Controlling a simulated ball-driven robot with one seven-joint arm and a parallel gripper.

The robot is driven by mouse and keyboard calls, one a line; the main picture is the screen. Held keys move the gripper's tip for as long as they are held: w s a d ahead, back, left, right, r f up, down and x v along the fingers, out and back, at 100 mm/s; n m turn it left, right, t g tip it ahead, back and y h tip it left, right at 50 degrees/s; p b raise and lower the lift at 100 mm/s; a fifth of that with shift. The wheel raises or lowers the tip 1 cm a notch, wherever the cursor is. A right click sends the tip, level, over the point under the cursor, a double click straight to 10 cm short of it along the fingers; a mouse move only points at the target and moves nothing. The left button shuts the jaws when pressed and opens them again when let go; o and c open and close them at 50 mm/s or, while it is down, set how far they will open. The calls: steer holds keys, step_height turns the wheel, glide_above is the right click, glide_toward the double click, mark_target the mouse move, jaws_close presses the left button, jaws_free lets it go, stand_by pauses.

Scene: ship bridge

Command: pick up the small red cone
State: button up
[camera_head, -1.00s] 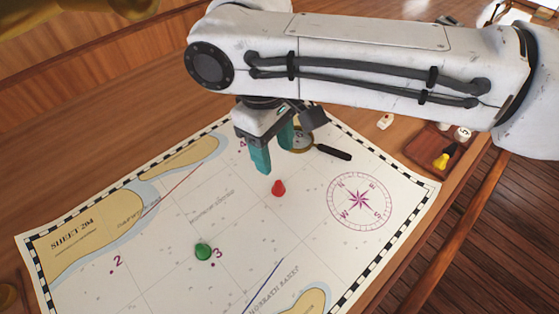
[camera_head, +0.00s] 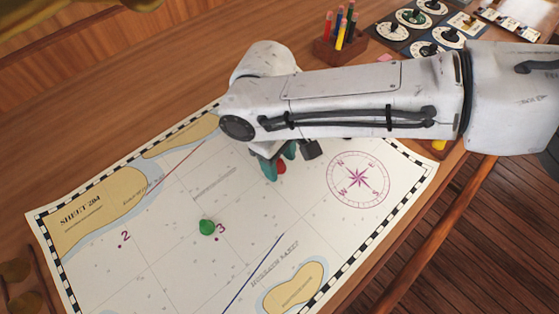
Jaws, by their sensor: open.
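The small red cone (camera_head: 281,167) stands on the chart, partly hidden behind and beside my gripper's fingers. My gripper (camera_head: 279,164) points down at the cone with its teal fingers low over the chart. One finger shows at the left of the cone, and another shows just above it. The jaws are open. I cannot tell whether the fingers touch the cone or whether it lies fully between them.
A green piece (camera_head: 207,227) stands on the paper chart (camera_head: 170,260), left of and nearer than the cone. A holder with coloured pencils (camera_head: 341,38) and dial panels (camera_head: 420,22) are at the back.

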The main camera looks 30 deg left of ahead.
steer(key=shift+c, duration=0.3)
jaws_close()
stand_by(0.3)
steer(key=shift+r, duration=0.6)
steer(key=s+d+r+b, duration=0.2)
steer(key=s+d+r, duration=0.3)
steer(key=s+r, duration=0.6)
steer(key=shift+s+r, duration=0.35)
steer(key=shift+s, duration=0.75)
